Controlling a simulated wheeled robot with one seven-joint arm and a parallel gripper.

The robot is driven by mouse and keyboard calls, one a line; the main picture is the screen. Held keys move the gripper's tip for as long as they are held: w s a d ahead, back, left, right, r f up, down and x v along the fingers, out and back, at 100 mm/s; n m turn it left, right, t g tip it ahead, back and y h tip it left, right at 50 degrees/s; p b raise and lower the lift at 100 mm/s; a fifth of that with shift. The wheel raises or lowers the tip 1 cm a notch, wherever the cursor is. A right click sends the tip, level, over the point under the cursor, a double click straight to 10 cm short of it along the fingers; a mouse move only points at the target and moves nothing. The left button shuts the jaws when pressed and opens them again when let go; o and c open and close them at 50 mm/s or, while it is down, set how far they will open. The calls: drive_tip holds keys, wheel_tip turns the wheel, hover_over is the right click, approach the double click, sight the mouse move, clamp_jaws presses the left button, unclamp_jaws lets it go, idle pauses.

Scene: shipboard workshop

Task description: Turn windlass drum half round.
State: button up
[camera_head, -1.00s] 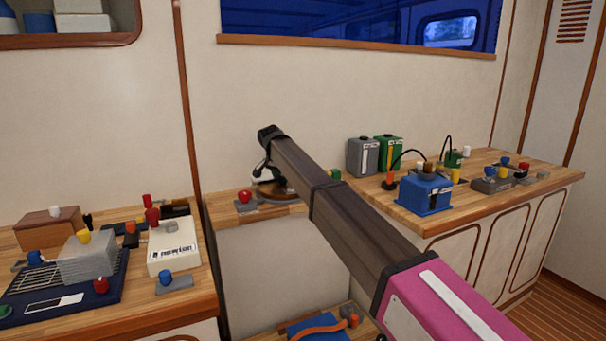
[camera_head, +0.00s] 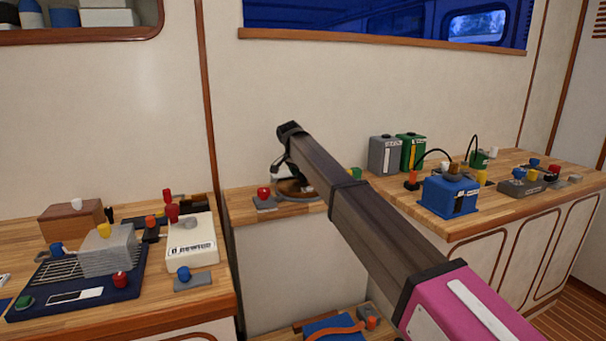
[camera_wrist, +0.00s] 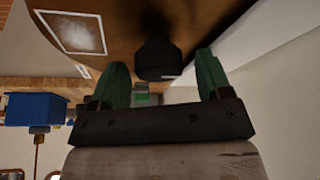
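The windlass drum appears to be the brown round body (camera_wrist: 205,22) filling the top of the wrist view, with white label patches and a dark knob (camera_wrist: 158,60) on it. In the head view a brown round base (camera_head: 296,190) with a white part above it shows on the middle bench, mostly behind my arm. My gripper (camera_wrist: 163,76) has two green fingers spread apart, with the dark knob between them in the picture. Gaps show on both sides; I cannot tell whether the knob is at fingertip depth. In the head view my fingers are hidden.
A red-knobbed grey block (camera_head: 264,200) sits just left of the brown base. A blue box (camera_head: 450,196) and grey and green canisters (camera_head: 383,155) stand on the right bench. A white box (camera_head: 192,240) and a dark blue tray (camera_head: 50,294) are on the left bench. The wall is close behind.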

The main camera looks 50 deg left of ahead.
drive_tip(key=shift+r, duration=0.1)
drive_tip(key=v, duration=1)
drive_tip(key=shift+s+r, duration=0.2)
drive_tip(key=shift+r, duration=0.05)
drive_tip(key=shift+s, duration=0.1)
